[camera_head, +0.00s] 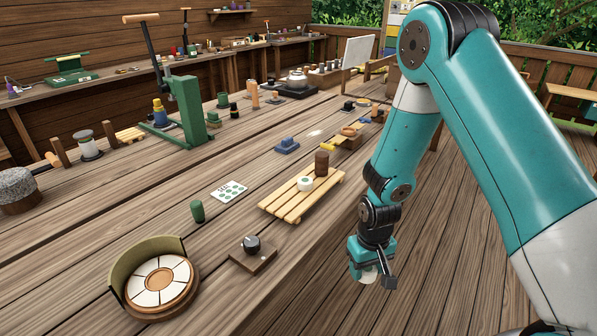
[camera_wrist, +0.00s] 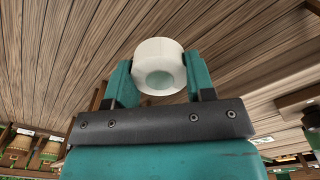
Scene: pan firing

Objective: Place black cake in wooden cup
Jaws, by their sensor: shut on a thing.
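My gripper (camera_head: 372,262) hangs beyond the right edge of the workbench, over the floor. It is shut on a white round piece with a pale green hollow or centre (camera_wrist: 158,66); the teal fingers grip its two sides in the wrist view. A dark brown cylinder (camera_head: 321,163), perhaps the wooden cup, stands upright on a slatted wooden rack (camera_head: 288,208), up and left of my gripper. A white cup-like piece with a green centre (camera_head: 305,183) stands beside it. I cannot make out a black cake for certain.
A wooden block with a dark knob (camera_head: 253,253) and a round segmented dial with a green back (camera_head: 160,281) are near the front of the bench (camera_head: 90,240). A small green cylinder (camera_head: 197,211) and a dotted card (camera_head: 229,191) lie behind them. A green lever press (camera_head: 187,110) stands further back.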

